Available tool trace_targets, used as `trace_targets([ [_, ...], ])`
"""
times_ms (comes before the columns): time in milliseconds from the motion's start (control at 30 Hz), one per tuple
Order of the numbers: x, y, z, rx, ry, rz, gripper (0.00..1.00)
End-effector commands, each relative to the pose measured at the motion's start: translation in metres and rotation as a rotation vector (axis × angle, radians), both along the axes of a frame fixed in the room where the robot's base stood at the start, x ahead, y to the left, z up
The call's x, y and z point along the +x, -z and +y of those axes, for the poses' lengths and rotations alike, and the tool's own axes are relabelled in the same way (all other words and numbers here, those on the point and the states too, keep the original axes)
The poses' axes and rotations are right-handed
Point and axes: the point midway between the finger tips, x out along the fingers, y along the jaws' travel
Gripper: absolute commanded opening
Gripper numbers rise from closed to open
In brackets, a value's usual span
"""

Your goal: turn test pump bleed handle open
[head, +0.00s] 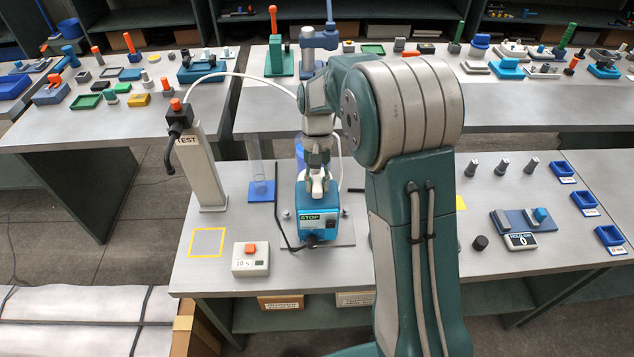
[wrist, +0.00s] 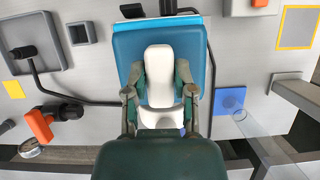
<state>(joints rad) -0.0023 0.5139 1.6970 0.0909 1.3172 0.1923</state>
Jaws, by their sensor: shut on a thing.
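The white bleed handle (wrist: 160,62) lies lengthwise on that top, pointing up the picture. My gripper (head: 317,186) comes down over the pump from above. In the wrist view its two fingers (wrist: 160,80) press the handle from left and right. The handle is mostly hidden by my gripper in the head view.
A post labelled "TEST" (head: 201,168) with an orange knob stands left of the pump. A clear cylinder on a blue base (head: 262,190) is close by. A timer box (head: 250,261) and a yellow-outlined square (head: 207,242) lie front left. A black tube (head: 278,215) runs beside the pump.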

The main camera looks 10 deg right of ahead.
Motion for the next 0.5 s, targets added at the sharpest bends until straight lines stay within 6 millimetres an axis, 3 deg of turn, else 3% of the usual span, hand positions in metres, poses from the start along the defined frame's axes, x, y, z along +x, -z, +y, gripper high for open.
trace_targets([
  [500, 0.0034, -0.0010, 0.0007, 0.001, -0.050, -0.013, 0.00],
])
